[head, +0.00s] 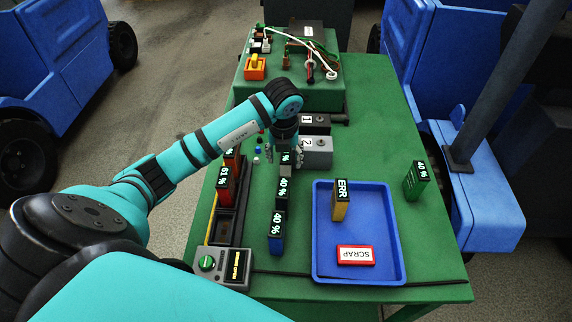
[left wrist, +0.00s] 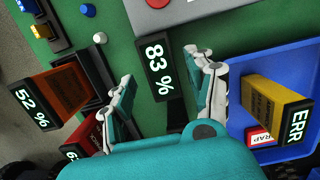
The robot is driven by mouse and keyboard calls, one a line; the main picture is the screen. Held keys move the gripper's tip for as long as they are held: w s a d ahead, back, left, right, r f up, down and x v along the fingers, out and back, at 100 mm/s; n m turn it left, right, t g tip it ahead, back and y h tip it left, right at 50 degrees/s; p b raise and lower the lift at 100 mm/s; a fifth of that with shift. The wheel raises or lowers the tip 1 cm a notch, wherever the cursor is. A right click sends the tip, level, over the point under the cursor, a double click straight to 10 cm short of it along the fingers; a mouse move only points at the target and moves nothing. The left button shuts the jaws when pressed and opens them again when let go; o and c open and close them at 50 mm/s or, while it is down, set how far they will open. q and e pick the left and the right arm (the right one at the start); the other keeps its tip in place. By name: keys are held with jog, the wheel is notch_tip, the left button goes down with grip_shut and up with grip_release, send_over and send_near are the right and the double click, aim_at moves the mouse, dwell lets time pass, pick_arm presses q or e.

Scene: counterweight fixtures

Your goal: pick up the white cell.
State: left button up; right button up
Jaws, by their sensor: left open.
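My right gripper is not in view.
A blue tray (head: 318,250) holds a yellow ERR cell (head: 341,205) and a SCRAP sign (head: 356,255). A green cell (head: 414,188) stands to the right. A red cell (head: 225,190) stands in a dark rack at left.

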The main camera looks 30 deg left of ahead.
pick_arm(q)
jog(key=f, duration=0.2)
jog(key=w+f+p, duration=0.1)
jog(key=f, duration=0.1)
jog(key=shift+w+a+f, duration=0.1)
jog(key=shift+a+f, duration=0.05)
jog(key=shift+f, duration=0.2)
grip_shut()
jog(key=shift+r, duration=0.1)
